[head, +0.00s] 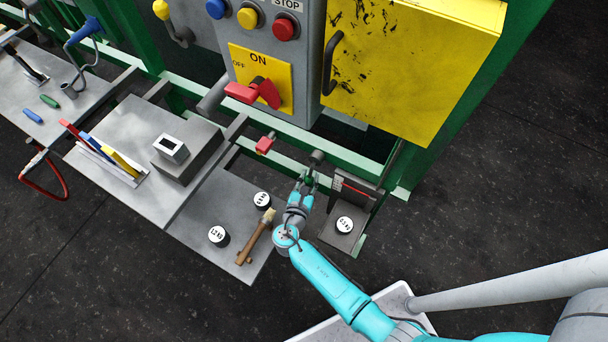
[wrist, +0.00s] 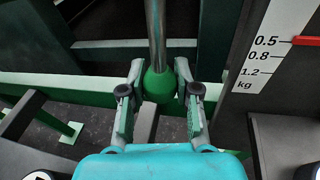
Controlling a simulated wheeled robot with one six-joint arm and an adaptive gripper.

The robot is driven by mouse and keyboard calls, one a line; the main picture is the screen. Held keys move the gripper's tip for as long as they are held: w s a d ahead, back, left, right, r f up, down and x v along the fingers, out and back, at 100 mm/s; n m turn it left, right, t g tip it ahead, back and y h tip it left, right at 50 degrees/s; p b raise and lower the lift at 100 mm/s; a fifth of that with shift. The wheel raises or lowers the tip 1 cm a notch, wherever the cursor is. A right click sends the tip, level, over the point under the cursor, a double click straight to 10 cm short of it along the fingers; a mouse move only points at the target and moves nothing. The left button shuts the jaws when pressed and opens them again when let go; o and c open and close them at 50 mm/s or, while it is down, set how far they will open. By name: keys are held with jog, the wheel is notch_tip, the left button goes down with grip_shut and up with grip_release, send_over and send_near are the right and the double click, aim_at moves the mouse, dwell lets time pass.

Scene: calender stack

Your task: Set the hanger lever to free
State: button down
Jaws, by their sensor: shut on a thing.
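A lever with a metal rod and a green ball knob (wrist: 159,84) stands between my fingers in the wrist view. The green knob also shows small in the head view (head: 309,180), partly covered by my gripper. My gripper (head: 308,182) is shut on the knob, with one finger at each side; it also shows in the wrist view (wrist: 159,92). The rod runs up out of the wrist view, so its pivot is not seen there. No "free" marking is readable in either view.
Right of my gripper, a weight (head: 344,225) sits on a grey platform below a kg scale (wrist: 268,55), whose red pointer is at 0.5. Left are a grey shelf (head: 205,200), two weights, a hammer (head: 256,236) and a red-knobbed handle (head: 265,145). Green frame bars run behind.

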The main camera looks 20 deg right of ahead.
jog(key=shift+s+d+n, duration=0.3)
jog(key=shift+s+n, duration=0.1)
jog(key=shift+n, duration=0.1)
jog(key=c, duration=0.8)
grip_release()
jog(key=v, duration=1.2)
